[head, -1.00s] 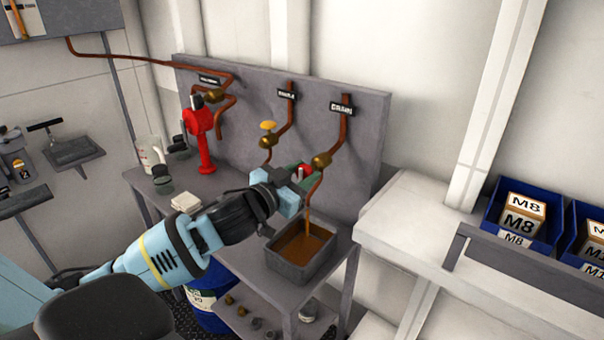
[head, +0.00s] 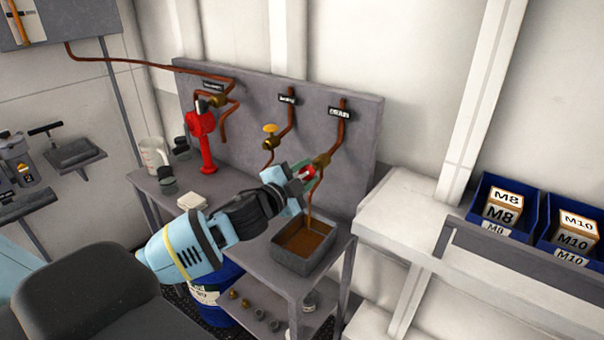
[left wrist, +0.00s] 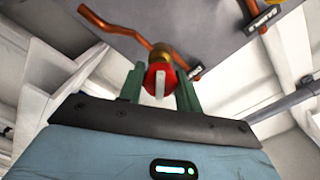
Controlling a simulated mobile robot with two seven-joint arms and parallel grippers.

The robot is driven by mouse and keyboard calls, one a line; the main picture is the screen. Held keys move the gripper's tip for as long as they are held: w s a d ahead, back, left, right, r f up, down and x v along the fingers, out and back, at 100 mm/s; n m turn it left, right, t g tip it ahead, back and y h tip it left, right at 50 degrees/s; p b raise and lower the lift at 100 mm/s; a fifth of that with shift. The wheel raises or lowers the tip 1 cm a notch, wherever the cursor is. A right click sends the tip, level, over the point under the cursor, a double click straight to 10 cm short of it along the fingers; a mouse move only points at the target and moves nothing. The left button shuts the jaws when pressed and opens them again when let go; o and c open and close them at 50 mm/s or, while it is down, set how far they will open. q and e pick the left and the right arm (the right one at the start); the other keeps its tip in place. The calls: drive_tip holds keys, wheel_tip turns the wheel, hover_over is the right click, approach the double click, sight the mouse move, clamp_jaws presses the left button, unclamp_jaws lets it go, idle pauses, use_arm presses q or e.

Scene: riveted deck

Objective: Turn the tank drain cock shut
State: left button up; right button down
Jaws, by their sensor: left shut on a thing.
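The drain cock is a brass valve body (head: 321,161) on a copper pipe under a DRAIN label (head: 340,113), with a red handle (head: 307,174). My left gripper (head: 304,176) has its green fingers on either side of the red handle and is shut on it. In the left wrist view the red handle (left wrist: 152,76) sits between the fingers, with a pale bar on its face and the brass body behind. A thin brown stream (head: 309,212) shows below the cock, over a grey tray (head: 283,258) holding brown liquid. My right gripper is not in view.
A yellow-knobbed valve (head: 270,129) is close left of the cock. A red hand pump (head: 204,140), a jug (head: 155,154) and a white pad (head: 191,201) are farther left. Blue bins (head: 497,230) stand on the right shelf. A blue drum (head: 217,290) is below the bench.

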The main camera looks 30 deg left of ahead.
sight(303, 176)
use_arm(q)
drive_tip(key=m, duration=0.3)
drive_tip(key=shift+m, duration=2.6)
drive_tip(key=o, duration=1)
drive_tip(key=shift+s, duration=0.1)
drive_tip(key=s, duration=0.6)
drive_tip(key=shift+s+a+f, duration=0.1)
drive_tip(key=shift+s+a, duration=0.1)
drive_tip(key=shift+a, duration=0.1)
drive_tip(key=shift+s, duration=0.6)
